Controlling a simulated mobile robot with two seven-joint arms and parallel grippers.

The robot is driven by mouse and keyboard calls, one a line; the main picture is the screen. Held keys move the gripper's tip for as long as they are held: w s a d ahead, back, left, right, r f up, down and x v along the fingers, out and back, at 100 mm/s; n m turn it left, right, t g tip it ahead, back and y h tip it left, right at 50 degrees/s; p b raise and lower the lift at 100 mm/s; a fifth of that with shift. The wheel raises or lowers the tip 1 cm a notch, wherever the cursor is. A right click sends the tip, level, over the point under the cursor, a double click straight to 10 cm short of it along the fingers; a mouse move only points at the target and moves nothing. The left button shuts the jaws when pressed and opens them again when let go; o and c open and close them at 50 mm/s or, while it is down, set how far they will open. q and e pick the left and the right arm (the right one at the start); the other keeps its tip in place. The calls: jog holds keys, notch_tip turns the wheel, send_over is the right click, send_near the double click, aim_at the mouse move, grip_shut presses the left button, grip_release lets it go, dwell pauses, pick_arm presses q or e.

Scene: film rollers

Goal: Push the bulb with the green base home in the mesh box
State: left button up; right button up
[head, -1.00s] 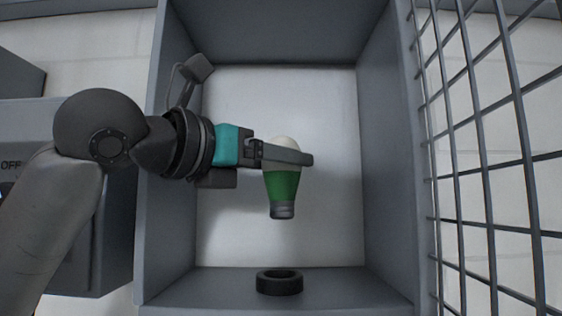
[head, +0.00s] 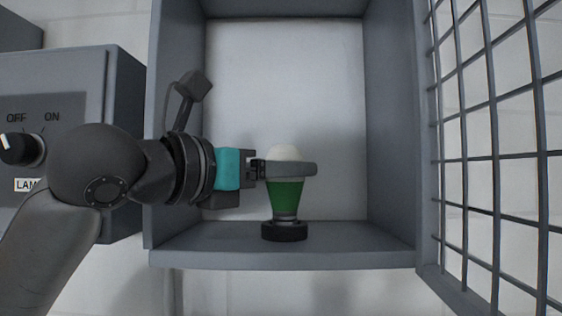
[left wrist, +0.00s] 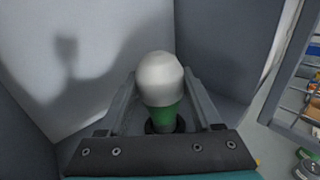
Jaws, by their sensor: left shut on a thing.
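The bulb with the green base (head: 286,200) stands upright in the mesh box (head: 390,245), its white dome up and its grey metal end down. Its lower end is at the black ring socket (head: 285,232) on the box floor; I cannot tell how deep it sits. My left gripper (head: 290,169) is shut on the bulb near where white meets green. In the left wrist view, the white dome (left wrist: 160,78) shows between the two fingers, with the dark ring (left wrist: 165,126) partly hidden below. My right gripper is not in view.
The open mesh door (head: 490,150) hangs at the right of the box. A grey switch box (head: 85,75) with an OFF/ON knob (head: 20,149) is on the left. The grey side walls stand close on both sides, and there is free room right of the bulb.

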pick_arm(q)
jog(key=shift+f+p, duration=0.15)
jog(key=shift+p, duration=0.35)
dwell(1.1)
jog(key=shift+f+b, duration=0.4)
jog(key=shift+f, duration=0.5)
dwell(1.2)
jog(key=o, duration=1)
jog(key=shift+s, duration=0.1)
jog(key=o, duration=0.5)
jog(key=shift+r, duration=0.25)
jog(key=shift+r+p, duration=0.7)
jog(key=shift+r, duration=2.85)
